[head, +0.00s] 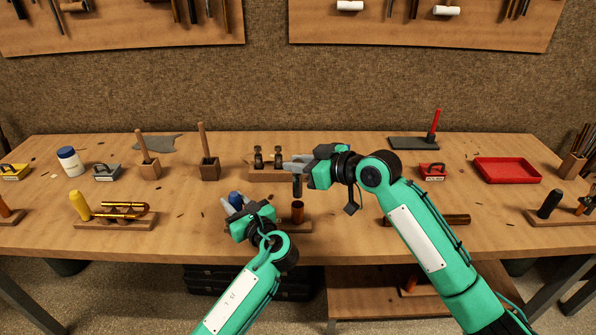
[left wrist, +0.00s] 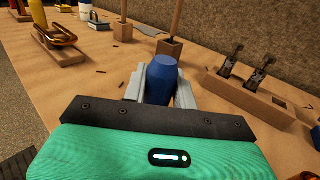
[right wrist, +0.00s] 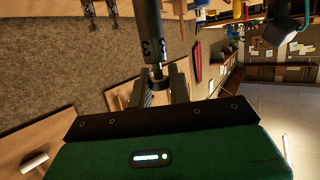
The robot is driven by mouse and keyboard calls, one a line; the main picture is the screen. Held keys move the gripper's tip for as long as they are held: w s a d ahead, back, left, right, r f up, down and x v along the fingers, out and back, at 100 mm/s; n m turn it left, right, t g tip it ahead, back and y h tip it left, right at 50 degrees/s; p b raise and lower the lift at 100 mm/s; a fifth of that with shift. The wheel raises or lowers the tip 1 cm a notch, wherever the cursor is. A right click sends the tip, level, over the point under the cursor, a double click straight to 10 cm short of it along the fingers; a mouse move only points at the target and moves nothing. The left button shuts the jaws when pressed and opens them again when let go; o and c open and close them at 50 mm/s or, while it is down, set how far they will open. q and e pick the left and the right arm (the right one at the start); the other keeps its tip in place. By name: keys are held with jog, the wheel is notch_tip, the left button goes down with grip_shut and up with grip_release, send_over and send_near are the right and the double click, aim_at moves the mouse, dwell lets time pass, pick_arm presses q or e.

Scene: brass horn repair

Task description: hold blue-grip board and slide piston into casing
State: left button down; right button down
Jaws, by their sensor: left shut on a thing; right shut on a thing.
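The blue grip (head: 235,198) stands at the left end of a small wooden board (head: 290,227), and it also shows in the left wrist view (left wrist: 162,82). My left gripper (head: 232,205) is shut on the blue grip. The copper-brown casing (head: 297,212) stands upright on the board, right of the grip. My right gripper (head: 297,164) is shut on the dark piston (head: 297,187), which hangs upright over the casing's mouth. The piston's lower end looks just above the rim; I cannot tell if they touch. The piston, marked 3, also shows in the right wrist view (right wrist: 149,38).
A brass tube (head: 440,220) lies to the right, partly behind my right arm. A wooden holder (head: 209,170) with a stick stands at the back left. A red tray (head: 508,170) is far right.

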jog(key=shift+f, duration=1)
jog(key=shift+f, duration=0.55)
jog(key=c, duration=1.3)
grip_release()
jog(key=shift+r, duration=0.55)
jog(key=v, duration=1.2)
jog(key=shift+r, duration=0.1)
